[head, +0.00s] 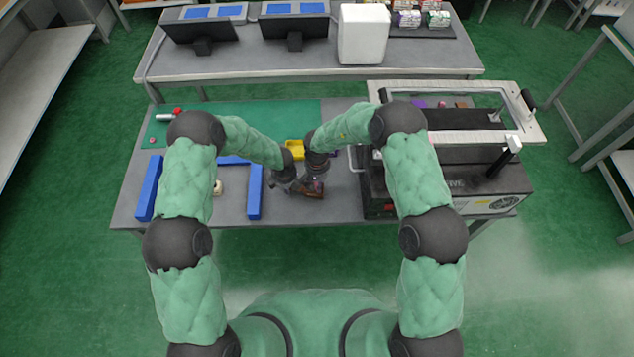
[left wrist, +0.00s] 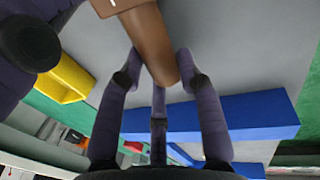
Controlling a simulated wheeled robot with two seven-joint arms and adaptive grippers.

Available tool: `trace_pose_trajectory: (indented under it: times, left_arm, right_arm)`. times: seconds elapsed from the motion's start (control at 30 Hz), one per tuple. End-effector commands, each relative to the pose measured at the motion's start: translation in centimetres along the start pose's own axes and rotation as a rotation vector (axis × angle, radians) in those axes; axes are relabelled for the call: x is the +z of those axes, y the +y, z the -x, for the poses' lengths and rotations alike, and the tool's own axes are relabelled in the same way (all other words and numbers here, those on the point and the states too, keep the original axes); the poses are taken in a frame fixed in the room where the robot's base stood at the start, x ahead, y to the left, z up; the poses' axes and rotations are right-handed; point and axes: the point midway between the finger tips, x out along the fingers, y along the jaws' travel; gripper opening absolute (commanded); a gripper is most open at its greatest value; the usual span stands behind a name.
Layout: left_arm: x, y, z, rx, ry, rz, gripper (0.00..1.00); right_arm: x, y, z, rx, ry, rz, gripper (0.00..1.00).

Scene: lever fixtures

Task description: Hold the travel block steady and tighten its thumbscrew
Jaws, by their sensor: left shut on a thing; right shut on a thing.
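A small brown block (head: 316,190), which I take to be the travel block, is at the middle of the near table, mostly hidden by my grippers. In the left wrist view the brown piece (left wrist: 150,45) lies between the fingertips of my left gripper (left wrist: 160,62), which is shut on it. In the head view my left gripper (head: 288,182) reaches it from the left. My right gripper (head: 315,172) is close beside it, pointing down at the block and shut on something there. The thumbscrew cannot be made out; the right gripper covers that spot.
Blue bars (head: 148,190) (head: 254,192) lie on the table at left. A yellow bin (head: 295,149) stands behind the grippers. A large dark machine (head: 470,185) with a light frame fills the right side. The table's front edge is just nearer than the block.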

Motion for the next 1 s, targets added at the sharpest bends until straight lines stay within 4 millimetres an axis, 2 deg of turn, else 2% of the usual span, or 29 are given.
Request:
trace_pose_trajectory:
  times: [0.3,0.33,0.4,0.77,0.87,1.0]
  left_arm:
    - [0.1,-0.1,0.0,-0.001,-0.002,-0.002,0.00]
    - [0.1,-0.1,0.0,-0.001,-0.002,-0.003,0.00]
    - [0.1,-0.1,0.0,-0.001,-0.002,-0.002,0.00]
    - [0.0,-0.1,0.0,-0.001,0.000,-0.001,0.00]
    - [0.0,0.0,0.0,-0.001,0.000,-0.001,0.00]
    - [0.0,0.0,0.0,-0.001,0.000,0.000,0.00]
  right_arm:
    - [-0.1,-0.1,0.1,-0.003,0.003,0.000,0.00]
    - [-0.1,-0.1,0.1,-0.003,0.003,0.000,0.40]
    - [-0.1,-0.1,0.1,-0.003,0.003,0.000,0.56]
    - [-0.1,-0.1,0.2,-0.001,0.002,0.000,0.56]
    - [-0.1,-0.1,1.0,-0.002,0.003,-0.001,0.56]
    - [-0.2,-0.1,3.3,-0.003,0.005,0.000,0.56]
